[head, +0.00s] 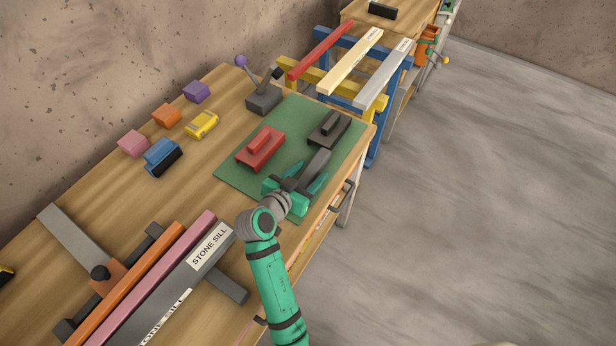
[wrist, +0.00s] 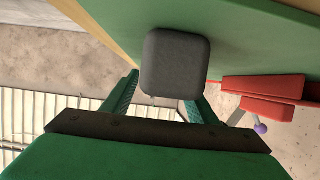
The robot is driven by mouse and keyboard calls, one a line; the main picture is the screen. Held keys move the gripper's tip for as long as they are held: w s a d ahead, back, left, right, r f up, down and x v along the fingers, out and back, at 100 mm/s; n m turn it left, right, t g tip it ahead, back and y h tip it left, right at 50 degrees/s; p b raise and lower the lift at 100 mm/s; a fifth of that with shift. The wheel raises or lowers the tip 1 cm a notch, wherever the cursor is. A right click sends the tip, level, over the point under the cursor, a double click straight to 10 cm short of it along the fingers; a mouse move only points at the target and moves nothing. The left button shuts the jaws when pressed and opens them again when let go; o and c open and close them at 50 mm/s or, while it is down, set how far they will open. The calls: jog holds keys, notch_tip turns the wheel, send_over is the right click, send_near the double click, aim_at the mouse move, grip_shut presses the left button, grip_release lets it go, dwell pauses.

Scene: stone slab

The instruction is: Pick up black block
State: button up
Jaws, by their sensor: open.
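A black block with a raised grip (head: 329,130) lies on the green mat (head: 235,175), beyond my gripper and right of the red block. My gripper (head: 308,171) is open over the mat's near right part, with its green fingers spread. A dark grey elongated piece (head: 318,162) shows between the fingers in the head view. In the wrist view a dark grey rounded block face (wrist: 175,62) fills the space in front of the fingers and hides part of them. I cannot tell whether it touches them.
A red block (head: 260,148) lies on the mat left of my gripper. A lever device (head: 264,98) stands behind it. Pink, orange, purple, yellow and blue blocks sit on the left. Long bars (head: 190,265) lie in front. Another black block (head: 383,10) is on the far bench.

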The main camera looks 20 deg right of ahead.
jog(key=c, duration=1.1)
jog(key=shift+w+r, duration=0.1)
jog(key=shift+r, duration=0.05)
